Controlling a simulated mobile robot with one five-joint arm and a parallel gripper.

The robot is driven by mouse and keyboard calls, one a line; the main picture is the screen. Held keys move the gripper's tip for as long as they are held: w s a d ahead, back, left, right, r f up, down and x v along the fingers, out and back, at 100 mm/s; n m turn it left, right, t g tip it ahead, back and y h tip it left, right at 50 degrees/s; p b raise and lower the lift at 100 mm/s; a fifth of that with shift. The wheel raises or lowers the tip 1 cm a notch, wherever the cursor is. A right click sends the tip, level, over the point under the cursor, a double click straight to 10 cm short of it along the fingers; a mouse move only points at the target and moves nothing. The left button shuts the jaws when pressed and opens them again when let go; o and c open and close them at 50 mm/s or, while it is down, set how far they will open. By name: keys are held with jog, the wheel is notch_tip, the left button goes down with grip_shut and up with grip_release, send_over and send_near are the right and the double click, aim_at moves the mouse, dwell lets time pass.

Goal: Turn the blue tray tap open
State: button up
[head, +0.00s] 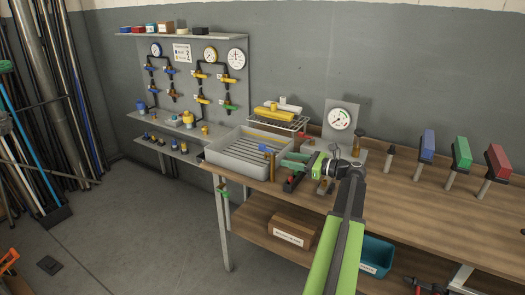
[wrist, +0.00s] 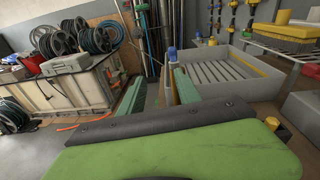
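The blue tray tap (head: 265,148) stands at the front right corner of the grey tray (head: 222,163), on an upright brass-coloured pipe. In the wrist view the blue tap (wrist: 172,53) shows just beyond my fingertips, nearer the right finger, with its pipe partly hidden behind that finger. My gripper (head: 284,159) is to the right of the tap in the head view. In the wrist view my gripper (wrist: 159,75) has its two green fingers apart, with nothing held between them. I cannot tell whether a finger touches the tap.
A wire rack (head: 278,122) with a yellow item stands behind the tray. A gauge panel (head: 340,118) is behind my arm. Blue, green and red blocks on posts (head: 461,155) stand on the right of the bench.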

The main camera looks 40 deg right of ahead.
aim_at(265, 146)
jog(key=s+d+r+m+t, duration=0.1)
jog(key=s+d+m, duration=0.1)
jog(key=s+d, duration=0.1)
jog(key=shift+n+h, duration=0.3)
jog(key=x, duration=1.7)
jog(key=shift+w+d+r, duration=0.1)
jog(key=shift+w+r, duration=0.15)
jog(key=shift+w, duration=0.1)
grip_shut()
